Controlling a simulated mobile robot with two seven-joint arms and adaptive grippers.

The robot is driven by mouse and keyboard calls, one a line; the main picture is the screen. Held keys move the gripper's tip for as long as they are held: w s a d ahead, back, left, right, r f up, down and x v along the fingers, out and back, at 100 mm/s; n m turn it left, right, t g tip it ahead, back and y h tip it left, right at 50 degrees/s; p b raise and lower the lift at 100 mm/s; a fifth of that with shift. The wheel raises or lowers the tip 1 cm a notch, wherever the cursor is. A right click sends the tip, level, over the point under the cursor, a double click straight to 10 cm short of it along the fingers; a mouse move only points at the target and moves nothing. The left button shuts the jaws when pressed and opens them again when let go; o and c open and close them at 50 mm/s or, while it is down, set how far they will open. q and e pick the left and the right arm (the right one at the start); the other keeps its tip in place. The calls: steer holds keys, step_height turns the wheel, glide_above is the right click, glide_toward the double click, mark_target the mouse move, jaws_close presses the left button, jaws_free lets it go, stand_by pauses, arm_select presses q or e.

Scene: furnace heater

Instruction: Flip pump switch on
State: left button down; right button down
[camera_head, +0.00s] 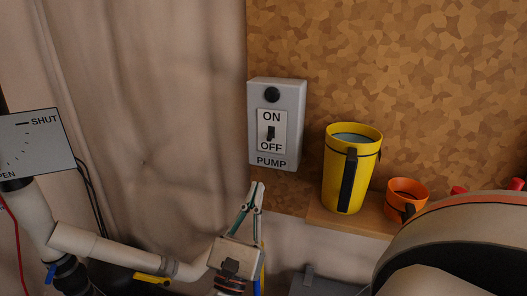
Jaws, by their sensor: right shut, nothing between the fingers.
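The pump switch box (277,125) is a grey panel on the wall at the centre, marked ON above, OFF below and PUMP at the bottom. Its small dark toggle (270,133) sits in a white plate, nearer the OFF word. A dark round lamp or button (271,95) is at the top of the box. My right gripper (257,186) is just below the box, pointing up, its fingers shut and empty. It appears apart from the box and the toggle. My left gripper is not in view.
A yellow jug (350,170) and an orange cup (405,197) stand on a wooden shelf (335,219) right of the box. A valve dial plate (37,141) marked SHUT is at the far left, above pale pipes (110,248).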

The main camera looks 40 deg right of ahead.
mark_target(272, 139)
steer(key=p+x, duration=0.2)
steer(key=x, duration=0.6)
steer(key=shift+w+d+r, duration=0.1)
steer(key=shift+r, duration=0.2)
steer(key=shift+w+d+r, duration=0.25)
steer(key=shift+d+r, duration=0.05)
steer(key=shift+d, duration=0.15)
steer(key=shift+w+d, duration=0.1)
steer(key=shift+r+p, duration=0.25)
steer(key=shift+p, duration=0.5)
steer(key=shift+y, duration=0.3)
